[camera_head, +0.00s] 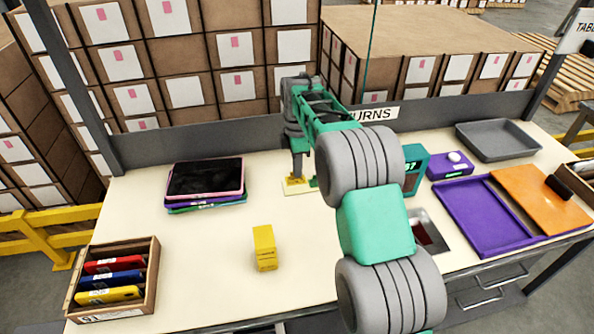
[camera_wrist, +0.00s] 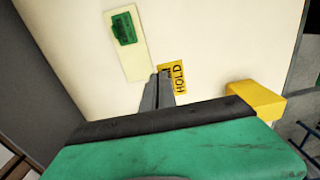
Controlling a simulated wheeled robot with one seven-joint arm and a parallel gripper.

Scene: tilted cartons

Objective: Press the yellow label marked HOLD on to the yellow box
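The yellow box (camera_head: 264,247) stands upright on the cream table, left of centre. It also shows in the wrist view (camera_wrist: 256,98), to the right beyond my gripper's body. My gripper (camera_head: 296,177) is low over the back of the table, behind and to the right of the box. In the wrist view its fingers (camera_wrist: 162,76) are together, on an edge of the yellow HOLD label (camera_wrist: 179,78). The label lies at an angle beside a pale backing strip (camera_wrist: 137,58), which carries a green label (camera_wrist: 124,28). The fingers hide part of the yellow label.
A stack of tablets (camera_head: 206,182) lies at the back left. A wooden crate (camera_head: 150,270) with coloured cases stands front left. A purple tray (camera_head: 480,215), an orange panel (camera_head: 540,198) and a grey tray (camera_head: 497,140) are on the right. Table around the box is clear.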

